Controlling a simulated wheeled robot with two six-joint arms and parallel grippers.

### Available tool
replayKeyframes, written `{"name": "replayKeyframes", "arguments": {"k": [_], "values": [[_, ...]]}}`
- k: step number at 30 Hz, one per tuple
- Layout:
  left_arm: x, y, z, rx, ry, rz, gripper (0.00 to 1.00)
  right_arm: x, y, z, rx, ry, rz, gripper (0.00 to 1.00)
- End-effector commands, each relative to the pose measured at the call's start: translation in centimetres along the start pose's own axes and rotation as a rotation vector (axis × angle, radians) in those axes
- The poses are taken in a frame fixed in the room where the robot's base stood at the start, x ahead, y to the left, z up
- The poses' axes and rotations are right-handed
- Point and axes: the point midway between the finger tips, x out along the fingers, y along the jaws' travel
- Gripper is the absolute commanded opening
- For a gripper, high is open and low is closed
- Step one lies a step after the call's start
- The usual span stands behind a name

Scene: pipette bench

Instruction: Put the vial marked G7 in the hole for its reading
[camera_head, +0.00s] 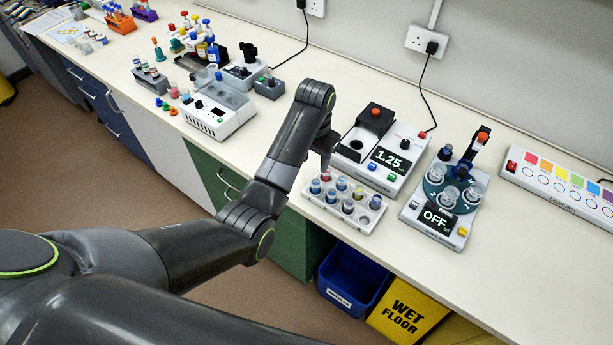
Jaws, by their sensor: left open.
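A white rack (337,220) near the front edge of the bench holds several vials with coloured tops, and some holes at its right side look empty. No G7 mark can be read on any vial at this size. Behind the rack stands a white meter (389,180) with a display reading 1.25, a dark round well (356,145) and a red-topped black block. My left gripper (325,166) is open and points down above the back left part of the rack. It looks empty, and its fingers are small and partly merged with the wrist. My right gripper is out of view.
Right of the rack, a device (436,226) reading OFF carries a round carousel with clear vials. A light box (560,190) with coloured squares lies further right. A white instrument (215,112) and vial racks stand left. A blue bin (350,281) and yellow wet-floor sign (408,308) stand below.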

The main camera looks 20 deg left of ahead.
Motion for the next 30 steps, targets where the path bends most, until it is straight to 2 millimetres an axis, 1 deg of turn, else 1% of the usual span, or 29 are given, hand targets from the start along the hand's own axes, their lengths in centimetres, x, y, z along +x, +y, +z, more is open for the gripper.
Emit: {"name": "replayKeyframes", "arguments": {"k": [1,3,6,12,16,19,22,24,27,30], "values": [[-0.6,0.0,-0.4,0.001,0.001,0.000,0.43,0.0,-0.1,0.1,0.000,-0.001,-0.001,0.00],[-1.2,0.1,-0.7,0.002,0.001,0.000,0.43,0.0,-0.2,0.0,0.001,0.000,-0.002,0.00],[-1.6,0.1,-0.9,0.002,0.001,0.000,0.43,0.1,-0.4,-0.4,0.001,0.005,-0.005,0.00],[-1.7,0.1,-0.9,0.001,0.000,0.000,0.43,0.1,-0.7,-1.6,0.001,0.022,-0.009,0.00],[-1.2,-0.3,-0.9,-0.010,0.039,-0.004,0.43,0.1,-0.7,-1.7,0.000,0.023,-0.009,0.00],[-0.5,-1.4,-1.0,-0.043,0.157,-0.021,0.43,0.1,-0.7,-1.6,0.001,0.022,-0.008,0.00],[-0.2,-3.1,-1.0,-0.091,0.342,-0.053,0.43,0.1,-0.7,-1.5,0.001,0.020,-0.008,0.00],[-0.6,-4.3,-0.8,-0.122,0.472,-0.078,0.43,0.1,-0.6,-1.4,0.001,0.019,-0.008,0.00],[-1.4,-5.6,-0.2,-0.155,0.618,-0.112,0.43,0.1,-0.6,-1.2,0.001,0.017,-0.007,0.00],[-1.9,-6.6,0.6,-0.180,0.728,-0.141,0.43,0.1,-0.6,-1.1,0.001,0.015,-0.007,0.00]]}}
